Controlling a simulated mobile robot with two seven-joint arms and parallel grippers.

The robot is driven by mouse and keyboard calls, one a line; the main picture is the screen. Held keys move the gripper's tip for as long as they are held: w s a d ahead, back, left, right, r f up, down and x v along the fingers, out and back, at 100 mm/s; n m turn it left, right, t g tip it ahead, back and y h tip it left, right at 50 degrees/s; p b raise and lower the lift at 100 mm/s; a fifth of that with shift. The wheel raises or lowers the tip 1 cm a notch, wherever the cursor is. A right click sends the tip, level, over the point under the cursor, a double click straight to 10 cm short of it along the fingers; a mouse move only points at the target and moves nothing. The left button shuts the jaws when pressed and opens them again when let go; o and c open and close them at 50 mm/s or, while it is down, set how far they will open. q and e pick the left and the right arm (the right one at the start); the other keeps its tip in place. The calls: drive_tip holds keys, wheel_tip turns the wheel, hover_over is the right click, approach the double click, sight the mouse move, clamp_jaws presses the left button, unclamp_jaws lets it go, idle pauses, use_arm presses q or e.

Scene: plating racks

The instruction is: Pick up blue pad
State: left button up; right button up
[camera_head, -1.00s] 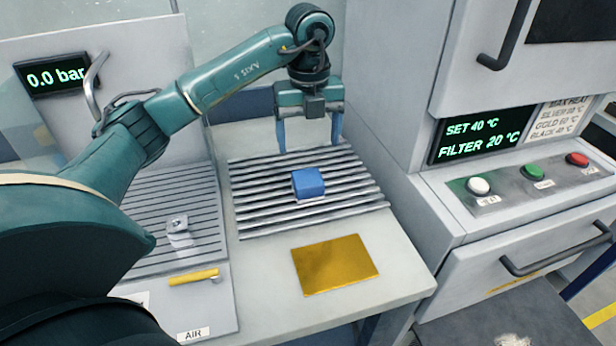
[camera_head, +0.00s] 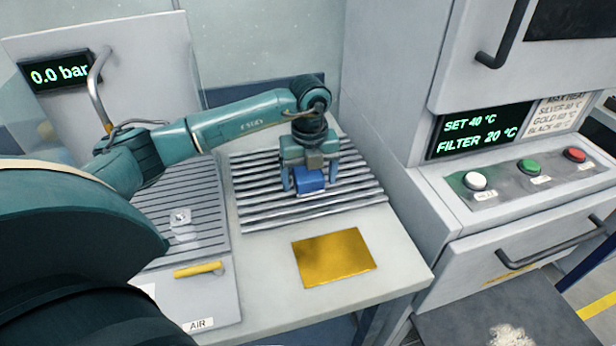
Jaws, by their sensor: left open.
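The blue pad (camera_head: 311,183) is a small block on the metal slatted rack (camera_head: 260,216) on the bench. My left gripper (camera_head: 309,187) is down over the pad, pointing downward. Its jaws are open, with one finger on the pad's left side and the other on its right. The gripper body hides the top and back of the pad. I cannot tell whether the fingers touch it. My right gripper is not in view.
A gold plate (camera_head: 336,258) lies on the bench in front of the rack. A grooved station with a yellow handle (camera_head: 198,269) and a small clear piece (camera_head: 181,218) is at left. A cabinet with white, green and red buttons (camera_head: 541,167) stands close at right.

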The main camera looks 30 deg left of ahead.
sight(309, 176)
use_arm(q)
drive_tip(key=shift+c, duration=0.5)
drive_tip(key=c, duration=1)
wheel_tip(309, 176, up, 10)
drive_tip(key=shift+r+b, duration=0.1)
drive_tip(key=shift+b, duration=0.5)
drive_tip(key=o, duration=0.5)
drive_tip(key=shift+c, duration=0.2)
drive_tip(key=c, duration=0.3)
